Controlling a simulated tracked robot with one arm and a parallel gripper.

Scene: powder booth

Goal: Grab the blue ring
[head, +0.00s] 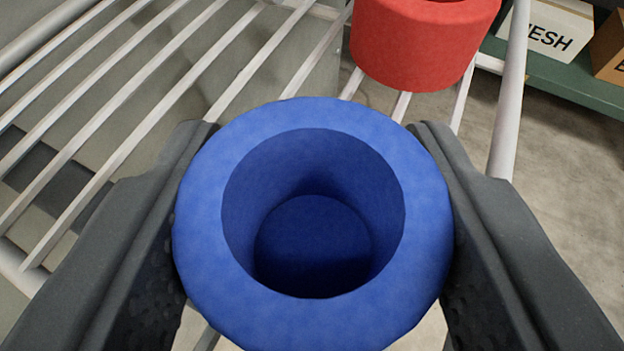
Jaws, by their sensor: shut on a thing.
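The blue ring (207,245) is a thick-walled round piece with a deep hollow in the middle, large at the center of the head view. My gripper (314,235) has one dark grey finger on its left side and one on its right side. Both fingers press against its outer wall, so the gripper is shut on it. The inside of the hollow looks blue at the bottom. The underside of the ring is hidden, so I cannot tell whether it touches the rack.
A red ring-shaped piece (415,45) sits behind the blue ring on a rack of white bars (130,135). A thick rail (509,100) runs along the right. Beyond it, a green shelf (560,92) holds a white box (548,30) and a brown box (608,50).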

